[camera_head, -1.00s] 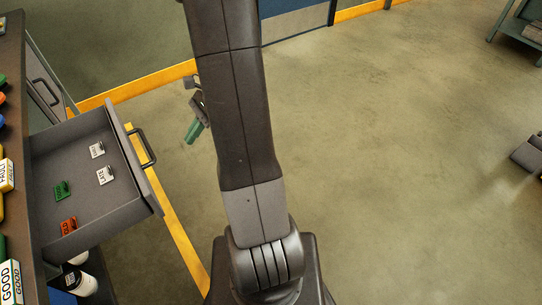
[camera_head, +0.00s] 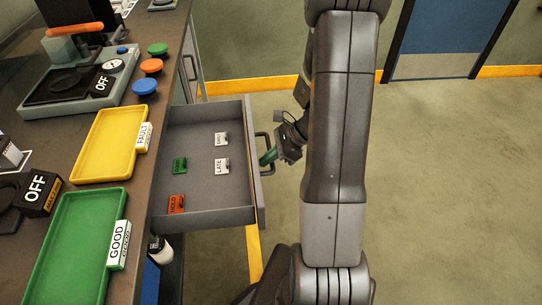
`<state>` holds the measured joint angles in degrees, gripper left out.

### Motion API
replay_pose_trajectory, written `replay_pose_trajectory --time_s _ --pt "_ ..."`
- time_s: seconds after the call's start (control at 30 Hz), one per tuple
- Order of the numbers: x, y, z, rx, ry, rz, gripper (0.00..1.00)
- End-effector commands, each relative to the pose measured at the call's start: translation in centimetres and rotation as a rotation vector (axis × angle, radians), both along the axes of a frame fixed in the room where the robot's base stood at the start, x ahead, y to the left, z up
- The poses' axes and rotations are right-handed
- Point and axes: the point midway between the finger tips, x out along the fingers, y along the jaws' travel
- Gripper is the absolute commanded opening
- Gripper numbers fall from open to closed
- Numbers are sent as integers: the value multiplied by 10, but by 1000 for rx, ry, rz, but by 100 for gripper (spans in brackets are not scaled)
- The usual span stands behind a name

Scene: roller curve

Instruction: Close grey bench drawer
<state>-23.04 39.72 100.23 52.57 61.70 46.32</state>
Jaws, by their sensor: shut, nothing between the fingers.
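The grey bench drawer (camera_head: 213,200) stands pulled out from the right side of the dark bench. Its front panel carries a dark bar handle (camera_head: 266,155). Inside lie a green tag (camera_head: 179,165), an orange tag (camera_head: 176,204) and two white tags (camera_head: 221,166). My gripper (camera_head: 268,158) is shut and empty, with green fingers pointing left. In the picture its fingertips overlap the drawer handle and front panel. I cannot tell whether they touch. Part of the handle is hidden behind the gripper.
The bench top (camera_head: 150,120) holds a yellow tray (camera_head: 92,168), a green tray (camera_head: 68,240), several coloured knobs and a device with a gauge. A white bottle (camera_head: 160,249) stands below the drawer. The floor (camera_head: 450,170) at the right is clear.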

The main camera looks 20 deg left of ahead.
Motion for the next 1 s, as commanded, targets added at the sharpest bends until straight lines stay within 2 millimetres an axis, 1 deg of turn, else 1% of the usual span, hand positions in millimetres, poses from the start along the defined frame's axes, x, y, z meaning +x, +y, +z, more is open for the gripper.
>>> replay_pose_trajectory --time_s 0.27,0.37,0.47,0.57,0.67,1.0 --pt "-2 3 0 0 -1 1 0" --pt "-6 10 1 0 -1 2 0" --pt "-14 22 1 0 1 5 0" --pt "-24 39 1 1 0 6 0" --pt "-38 61 1 1 1 7 0" --pt "-88 141 1 1 1 7 0"
